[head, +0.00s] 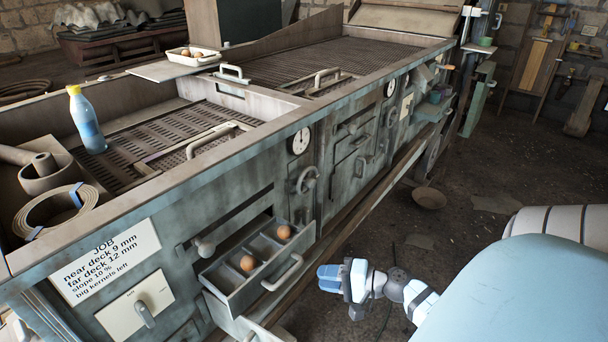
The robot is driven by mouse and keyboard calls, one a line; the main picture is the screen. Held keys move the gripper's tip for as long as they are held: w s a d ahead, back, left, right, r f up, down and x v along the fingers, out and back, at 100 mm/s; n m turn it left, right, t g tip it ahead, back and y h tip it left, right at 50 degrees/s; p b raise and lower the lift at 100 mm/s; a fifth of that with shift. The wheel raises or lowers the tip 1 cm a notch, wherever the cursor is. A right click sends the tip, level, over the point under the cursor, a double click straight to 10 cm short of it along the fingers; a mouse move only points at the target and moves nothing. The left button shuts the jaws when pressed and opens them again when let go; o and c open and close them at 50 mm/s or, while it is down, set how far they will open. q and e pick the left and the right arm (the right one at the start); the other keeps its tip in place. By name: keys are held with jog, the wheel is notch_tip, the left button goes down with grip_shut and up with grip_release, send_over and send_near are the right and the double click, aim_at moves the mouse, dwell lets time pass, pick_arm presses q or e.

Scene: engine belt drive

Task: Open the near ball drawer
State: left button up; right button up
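The near ball drawer (233,280) stands pulled out from the front of the machine, low and left of the middle in the head view. Its inside is split into compartments, and two orange-brown balls show, one nearer (248,263) and one farther (284,232). A pale bar handle (282,273) is on its front. My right gripper (329,278), with blue fingers, is to the right of the handle and appears apart from it. Its fingers look close together, but whether they are open is unclear. My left gripper is not in view.
The machine's top (190,140) holds a bottle (87,122), a belt coil (53,210) and a tray of balls (193,56).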

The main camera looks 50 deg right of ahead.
jog(key=shift+v, duration=2.1)
